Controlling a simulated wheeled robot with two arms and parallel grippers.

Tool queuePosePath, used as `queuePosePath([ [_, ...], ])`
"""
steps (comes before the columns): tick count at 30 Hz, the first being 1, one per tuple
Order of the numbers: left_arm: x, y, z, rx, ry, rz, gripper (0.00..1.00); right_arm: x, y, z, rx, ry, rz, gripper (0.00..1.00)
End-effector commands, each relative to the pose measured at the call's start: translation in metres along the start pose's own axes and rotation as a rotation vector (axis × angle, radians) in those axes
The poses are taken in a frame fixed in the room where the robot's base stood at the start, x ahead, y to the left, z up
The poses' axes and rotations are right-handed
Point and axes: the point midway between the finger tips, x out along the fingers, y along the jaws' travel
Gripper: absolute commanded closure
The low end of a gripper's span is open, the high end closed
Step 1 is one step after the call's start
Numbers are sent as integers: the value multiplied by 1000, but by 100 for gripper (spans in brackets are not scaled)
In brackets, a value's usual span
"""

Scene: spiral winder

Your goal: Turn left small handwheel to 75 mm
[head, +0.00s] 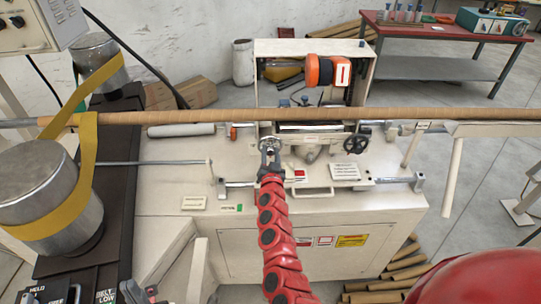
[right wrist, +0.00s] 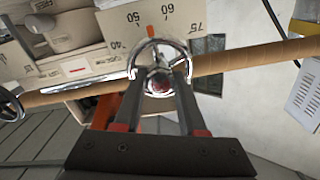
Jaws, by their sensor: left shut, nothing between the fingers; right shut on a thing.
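The left small handwheel (right wrist: 158,42) is a shiny metal ring in the right wrist view; it also shows on the machine front in the head view (head: 269,143). My right gripper (head: 269,158) is shut on it, its two dark fingers at the near side of the ring in the right wrist view (right wrist: 160,78). An orange mark (right wrist: 151,31) sits between 50 and 60. My left gripper (head: 151,291) is low at the left, mostly cut off, away from the handwheel.
A second, dark handwheel (head: 356,144) stands to the right. A long brown tube (head: 400,114) runs across behind both handwheels. Metal drums with a yellow belt (head: 85,180) stand at the left. A red table (head: 440,32) is at the back right.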

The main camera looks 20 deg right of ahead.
Motion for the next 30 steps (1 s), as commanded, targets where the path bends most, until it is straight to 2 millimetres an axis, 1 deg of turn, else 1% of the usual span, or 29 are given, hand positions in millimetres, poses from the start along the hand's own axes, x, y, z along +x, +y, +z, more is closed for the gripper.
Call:
queuePosePath([
  [1,-5,0,1,0,0,0,100,0,2,4,43,-2,1,100],
  [21,-37,2,6,0,0,0,100,0,3,2,679,2,2,100],
  [30,-47,2,8,0,0,0,100,0,3,3,912,0,2,100],
])
